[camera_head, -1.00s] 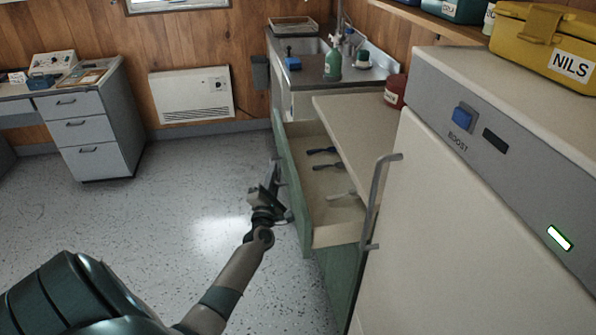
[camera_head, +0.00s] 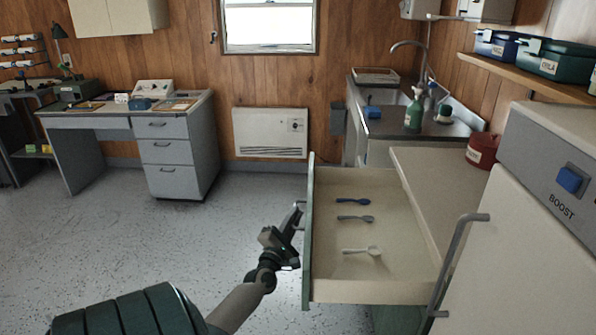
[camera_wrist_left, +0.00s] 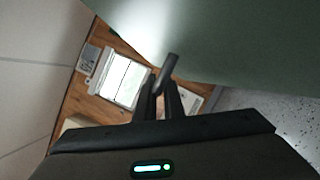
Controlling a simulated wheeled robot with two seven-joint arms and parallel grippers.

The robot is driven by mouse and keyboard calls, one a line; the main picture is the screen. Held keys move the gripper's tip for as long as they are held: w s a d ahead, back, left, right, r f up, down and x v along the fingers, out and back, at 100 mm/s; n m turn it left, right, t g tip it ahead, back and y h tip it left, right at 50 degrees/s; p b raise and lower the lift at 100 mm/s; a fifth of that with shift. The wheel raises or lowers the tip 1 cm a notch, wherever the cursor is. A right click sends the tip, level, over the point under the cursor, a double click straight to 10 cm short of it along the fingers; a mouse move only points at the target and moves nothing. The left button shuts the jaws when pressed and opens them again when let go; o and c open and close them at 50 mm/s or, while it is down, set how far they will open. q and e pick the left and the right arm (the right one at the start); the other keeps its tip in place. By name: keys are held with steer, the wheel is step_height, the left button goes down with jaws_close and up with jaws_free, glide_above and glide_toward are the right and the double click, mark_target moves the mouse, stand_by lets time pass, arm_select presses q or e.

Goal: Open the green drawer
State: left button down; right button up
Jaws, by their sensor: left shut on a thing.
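The green drawer (camera_head: 309,240) is pulled well out from the counter in the head view. Its green front faces left and shows nearly edge-on. Inside lie two blue-grey spoons (camera_head: 355,218) and a white spoon (camera_head: 362,251). My left gripper (camera_head: 294,219) is at the outer side of the drawer front, shut on the drawer's handle (camera_head: 300,204). In the left wrist view the fingers (camera_wrist_left: 163,92) close around the grey handle bar (camera_wrist_left: 170,66), beside the green front (camera_wrist_left: 230,45). My right gripper is not in view.
A cream appliance with a bar handle (camera_head: 458,255) stands close at right. The counter top (camera_head: 425,185) is above the drawer's right side. The speckled floor (camera_head: 150,250) left of the drawer is clear. A grey desk (camera_head: 178,150) stands at the back left.

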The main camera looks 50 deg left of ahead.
arm_select(q)
steer(key=shift+f, duration=0.15)
steer(key=c, duration=1.9)
jaws_free()
steer(key=shift+o, duration=0.2)
steer(key=shift+s+d, duration=0.3)
steer(key=shift+s, duration=0.15)
steer(key=b+v, duration=0.2)
steer(key=v, duration=1.4)
steer(key=shift+s, duration=0.15)
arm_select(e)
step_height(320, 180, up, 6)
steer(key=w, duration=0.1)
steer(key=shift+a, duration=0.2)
arm_select(q)
steer(key=shift+f, duration=0.1)
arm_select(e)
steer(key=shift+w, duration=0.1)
